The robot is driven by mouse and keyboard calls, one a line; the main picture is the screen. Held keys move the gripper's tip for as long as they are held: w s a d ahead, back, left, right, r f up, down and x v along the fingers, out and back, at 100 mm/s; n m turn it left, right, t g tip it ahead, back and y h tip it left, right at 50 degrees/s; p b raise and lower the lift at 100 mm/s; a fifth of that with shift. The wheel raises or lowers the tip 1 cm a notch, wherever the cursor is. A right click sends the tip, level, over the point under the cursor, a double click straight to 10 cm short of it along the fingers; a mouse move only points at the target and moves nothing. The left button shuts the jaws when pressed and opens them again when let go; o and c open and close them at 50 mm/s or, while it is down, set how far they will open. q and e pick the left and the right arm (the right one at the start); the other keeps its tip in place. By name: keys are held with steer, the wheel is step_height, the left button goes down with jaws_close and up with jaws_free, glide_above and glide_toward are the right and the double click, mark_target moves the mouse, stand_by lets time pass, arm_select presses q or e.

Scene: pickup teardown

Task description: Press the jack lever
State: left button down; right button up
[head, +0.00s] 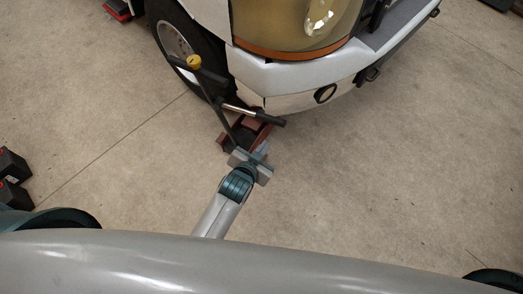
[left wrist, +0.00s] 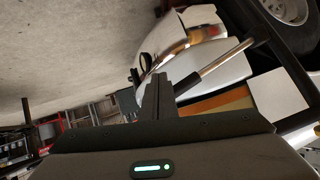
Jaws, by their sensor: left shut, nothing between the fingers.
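A red floor jack (head: 232,136) stands on the floor by the front bumper of the pickup. A long black handle (head: 207,93) rises from it toward the upper left, with a yellow knob (head: 194,62) near its top. A silver lever with a black grip (head: 270,119) sticks out to the right over the jack. The lever also shows in the left wrist view (left wrist: 218,62). My left gripper (head: 264,148) is shut and empty, close to the near end of the jack and below the grip in the picture. Its fingers (left wrist: 157,96) look close to the lever; contact cannot be told.
The pickup's white bumper (head: 290,80) and front wheel (head: 178,42) are just behind the jack. Black boxes (head: 12,167) lie at the left edge. The concrete floor (head: 400,160) to the right is clear.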

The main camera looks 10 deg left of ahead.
arm_select(q)
steer(key=shift+v, duration=1.1)
arm_select(e)
steer(key=shift+s+d+f, duration=0.15)
steer(key=shift+s+f, duration=0.05)
steer(key=shift+s, duration=0.05)
steer(key=shift+d, duration=0.2)
arm_select(q)
steer(key=w+a+r+n+g+h+p, duration=0.1)
steer(key=a+r, duration=0.5)
steer(key=r, duration=0.6)
steer(key=shift+w+r+n+g+h+p, duration=0.3)
steer(key=shift+w+n+h, duration=0.6)
steer(key=shift+h, duration=0.2)
arm_select(e)
steer(key=shift+a+r, duration=0.25)
steer(key=shift+r, duration=0.7)
arm_select(q)
steer(key=shift+w+a+f, duration=0.1)
steer(key=shift+w+f, duration=0.05)
arm_select(e)
steer(key=shift+d, duration=0.1)
